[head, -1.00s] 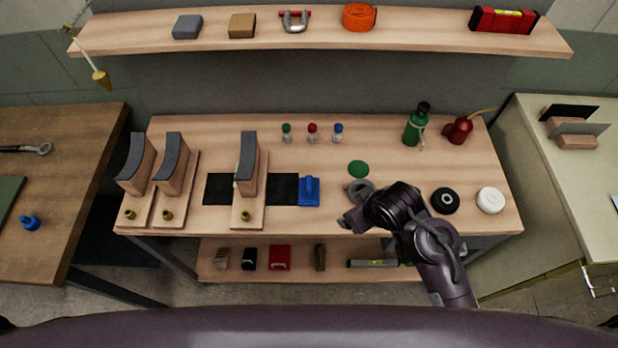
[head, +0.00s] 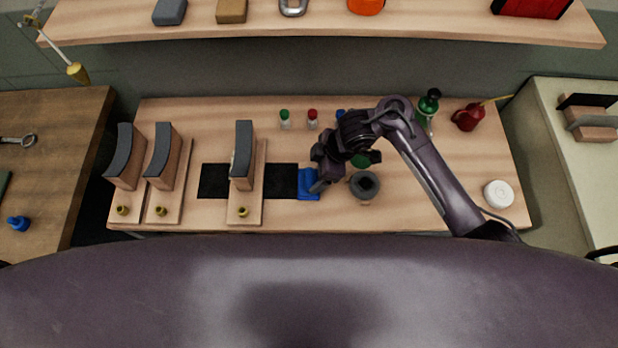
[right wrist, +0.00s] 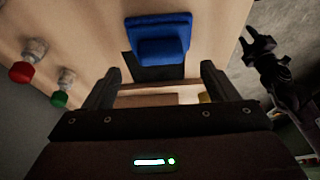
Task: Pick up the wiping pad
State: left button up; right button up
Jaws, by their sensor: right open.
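The wiping pad appears to be the blue block with a raised grip (head: 309,184), lying on the bench at the right end of a black mat. It also shows in the right wrist view (right wrist: 158,42), beyond the fingertips. My right gripper (head: 317,181) is beside the pad's right side in the head view and partly hides it. In the right wrist view its two fingers (right wrist: 157,82) are wide apart with nothing between them. The pad is not gripped. A dark gripper-like part at the right of the right wrist view (right wrist: 262,58) seems to be my left gripper; its jaws are unclear.
The black mat (head: 213,181) and a curved block on a wooden stand (head: 243,160) are left of the pad. A grey round part (head: 365,186) sits close right of the gripper. Small capped bottles (head: 312,120) stand behind. A shelf (head: 330,30) overhangs the back.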

jog(key=x, duration=0.4)
jog(key=shift+s, duration=0.15)
jog(key=shift+a+f, duration=0.25)
jog(key=shift+f, duration=0.4)
jog(key=c, duration=0.7)
jog(key=shift+r, duration=0.75)
jog(key=r+p, duration=0.2)
jog(key=r, duration=0.6)
jog(key=shift+w, duration=0.2)
notch_tip(320, 180, up, 9)
jog(key=p, duration=0.6)
send_over(309, 177)
pick_arm(q)
notch_tip(309, 177, up, 7)
jog(key=shift+s+r+b, duration=0.15)
jog(key=shift+s+b, duration=0.05)
jog(key=shift+b, duration=0.1)
pick_arm(e)
jog(key=shift+r, duration=0.75)
